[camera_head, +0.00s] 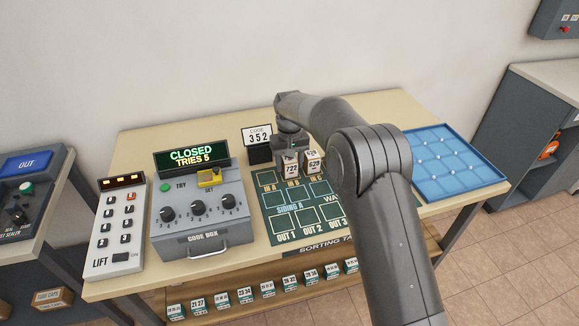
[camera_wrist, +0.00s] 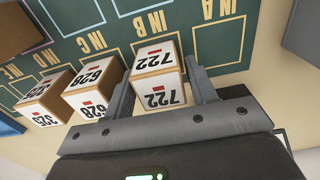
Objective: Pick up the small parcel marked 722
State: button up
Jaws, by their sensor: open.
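The small parcel marked 722 (camera_wrist: 156,78) is a white-faced cardboard cube with a red patch. In the wrist view it stands near the IN B label, between the two open fingers of my gripper (camera_wrist: 158,68). A narrow gap shows at its right side; whether the left finger touches it I cannot tell. In the head view the 722 parcel (camera_head: 290,168) shows just below my gripper (camera_head: 291,152), partly covered by it.
A parcel marked 628 (camera_wrist: 92,88) stands close beside the left finger, and one marked 325 (camera_wrist: 45,98) is farther left. They are on the green sorting mat (camera_head: 276,234). A code box (camera_head: 200,222) stands left, a blue tray (camera_head: 450,165) right.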

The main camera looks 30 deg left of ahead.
jog(key=shift+f, duration=0.85)
jog(key=shift+c, duration=0.2)
jog(key=c, duration=0.7)
jog(key=shift+c, duration=0.2)
jog(key=shift+r, duration=0.15)
